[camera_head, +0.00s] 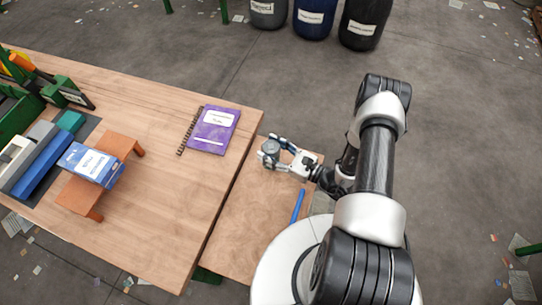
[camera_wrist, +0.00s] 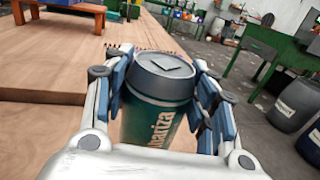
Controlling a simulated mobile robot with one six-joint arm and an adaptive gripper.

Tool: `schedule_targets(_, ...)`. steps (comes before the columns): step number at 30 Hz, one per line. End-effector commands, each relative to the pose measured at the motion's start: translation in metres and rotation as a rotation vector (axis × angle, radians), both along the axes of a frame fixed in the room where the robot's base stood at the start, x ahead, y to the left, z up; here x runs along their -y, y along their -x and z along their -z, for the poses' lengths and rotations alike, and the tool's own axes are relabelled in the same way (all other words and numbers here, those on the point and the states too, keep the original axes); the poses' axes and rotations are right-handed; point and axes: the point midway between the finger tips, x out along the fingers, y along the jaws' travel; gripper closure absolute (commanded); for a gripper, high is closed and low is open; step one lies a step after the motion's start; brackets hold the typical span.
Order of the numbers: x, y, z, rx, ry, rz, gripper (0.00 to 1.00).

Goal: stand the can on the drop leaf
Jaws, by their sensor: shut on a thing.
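The can (camera_wrist: 160,100) is dark green with a grey lid and pale lettering. It stands upright between the fingers of my gripper (camera_wrist: 165,95), which is shut on its sides. In the head view my gripper (camera_head: 277,151) holds the can (camera_head: 270,146), seen from above, over the far end of the drop leaf (camera_head: 250,225). The leaf is a bare wooden panel along the right edge of the table. The can's base is hidden in the wrist view, and I cannot tell whether it touches the leaf.
A blue stick-like thing (camera_head: 298,205) lies on the leaf near my base. On the table (camera_head: 150,225) are a purple notebook (camera_head: 213,130) and a small wooden stand (camera_head: 118,145) bearing a blue packet (camera_head: 90,165). Barrels (camera_head: 314,18) stand on the floor beyond.

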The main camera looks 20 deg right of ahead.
Motion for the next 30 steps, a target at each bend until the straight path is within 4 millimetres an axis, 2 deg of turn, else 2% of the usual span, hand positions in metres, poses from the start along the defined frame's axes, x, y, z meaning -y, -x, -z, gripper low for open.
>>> schedule_targets(1,0.000,0.000,0.015,-0.001,0.000,0.000,0.60)
schedule_targets(4,0.000,0.001,0.028,-0.002,-0.001,0.000,0.60)
schedule_targets(16,0.000,0.000,0.031,-0.001,0.000,0.000,0.60)
schedule_targets(17,0.000,0.000,0.032,-0.001,0.000,0.000,0.47)
schedule_targets(18,0.000,0.000,0.031,-0.001,0.000,0.000,0.44)
schedule_targets(26,0.000,0.000,0.030,-0.001,0.000,0.000,0.28)
schedule_targets(30,0.000,0.000,0.030,-0.001,0.000,0.000,0.28)
